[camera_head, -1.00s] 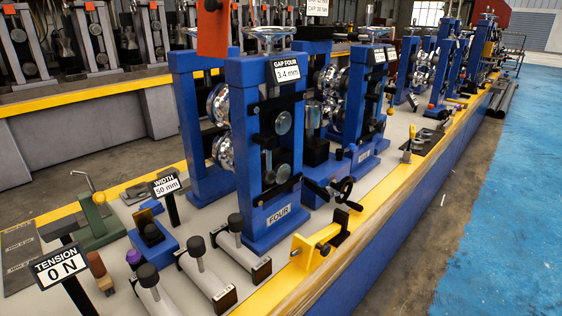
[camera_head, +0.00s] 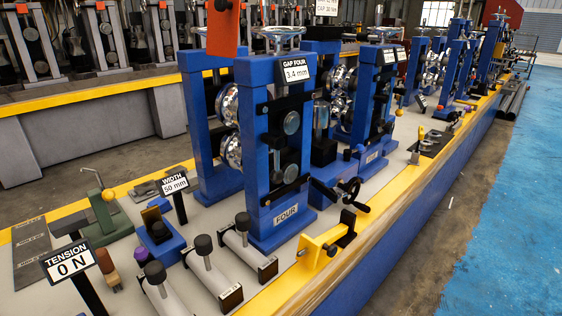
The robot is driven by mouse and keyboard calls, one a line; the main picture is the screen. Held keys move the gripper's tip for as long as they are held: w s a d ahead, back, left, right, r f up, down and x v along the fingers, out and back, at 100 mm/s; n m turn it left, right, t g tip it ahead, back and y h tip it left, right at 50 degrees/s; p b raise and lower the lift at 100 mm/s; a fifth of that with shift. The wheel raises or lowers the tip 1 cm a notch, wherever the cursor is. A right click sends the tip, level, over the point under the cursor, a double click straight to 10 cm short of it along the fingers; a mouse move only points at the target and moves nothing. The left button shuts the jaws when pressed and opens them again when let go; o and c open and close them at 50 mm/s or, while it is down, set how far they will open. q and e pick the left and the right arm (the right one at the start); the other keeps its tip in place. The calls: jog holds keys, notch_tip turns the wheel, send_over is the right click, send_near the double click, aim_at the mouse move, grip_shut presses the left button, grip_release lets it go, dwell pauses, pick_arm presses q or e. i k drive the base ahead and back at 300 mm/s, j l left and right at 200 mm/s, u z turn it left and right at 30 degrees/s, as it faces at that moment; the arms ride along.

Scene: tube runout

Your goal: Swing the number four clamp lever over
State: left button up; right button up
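The blue roller stand marked FOUR (camera_head: 250,150) stands upright in the middle of the bench, with a GAP FOUR sign reading 3.4 mm (camera_head: 296,72) on it. Black bars and round rollers sit in its front opening. In front of it is a yellow bracket (camera_head: 318,248) with a black upright handle (camera_head: 348,228). I cannot tell which of these parts is the number four clamp lever. Neither of my grippers is in view.
Grey cylinders with black knobs (camera_head: 210,276) lie at the front. A green block with a bent rod (camera_head: 105,215), WIDTH sign (camera_head: 174,183) and TENSION sign (camera_head: 70,263) are at left. Blue floor (camera_head: 500,230) right of the bench is clear.

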aim_at(276, 142)
jog(key=l, duration=0.55)
jog(key=i+l+z, duration=0.1)
jog(key=l, duration=1.05)
jog(key=i+z, duration=0.05)
